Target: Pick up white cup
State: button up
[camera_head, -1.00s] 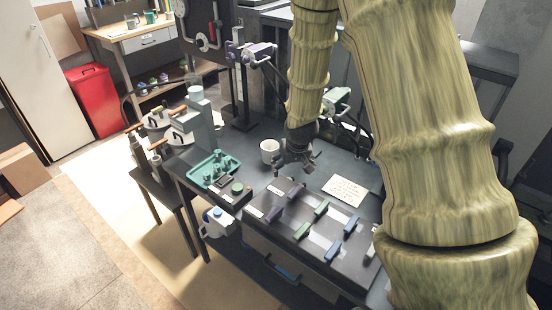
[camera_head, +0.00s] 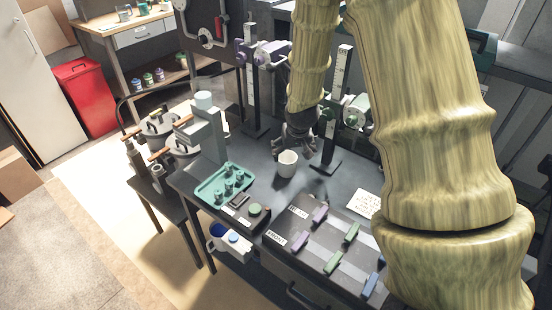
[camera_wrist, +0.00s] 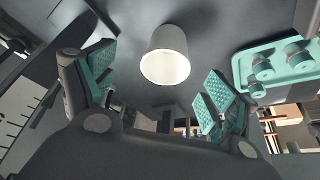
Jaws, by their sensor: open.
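The white cup (camera_head: 287,163) stands upright on the dark table, between the teal tray and a post. In the wrist view the cup (camera_wrist: 167,52) shows beyond my fingertips, roughly midway between them, with its open mouth facing the camera. My gripper (camera_head: 297,143) is just above and behind the cup in the head view. In the wrist view my gripper (camera_wrist: 157,88) is open, its two teal-padded fingers spread apart with nothing between them. The cup looks apart from both fingers.
A teal tray (camera_head: 208,189) with several small teal parts lies left of the cup. A marked upright post (camera_head: 338,105) stands close on the right. In front is a dark panel with coloured handles (camera_head: 319,216). A paper note (camera_head: 364,204) lies at right. Bare table surrounds the cup.

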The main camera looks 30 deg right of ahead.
aim_at(286, 162)
jog(key=shift+d+f, duration=0.15)
jog(key=shift+f, duration=0.45)
jog(key=shift+w+f+p, duration=0.1)
jog(key=shift+f+p, duration=0.2)
jog(key=shift+p, duration=0.05)
jog(key=shift+w+f, duration=0.9)
jog(key=shift+f, duration=0.2)
jog(key=shift+w+f, duration=0.1)
jog(key=shift+f, duration=0.15)
jog(key=shift+s+d, duration=0.1)
jog(key=shift+s, duration=0.1)
jog(key=shift+w+f+p, duration=0.85)
jog(key=shift+f, duration=0.1)
jog(key=shift+p+x, duration=0.45)
jog(key=shift+x, duration=1.1)
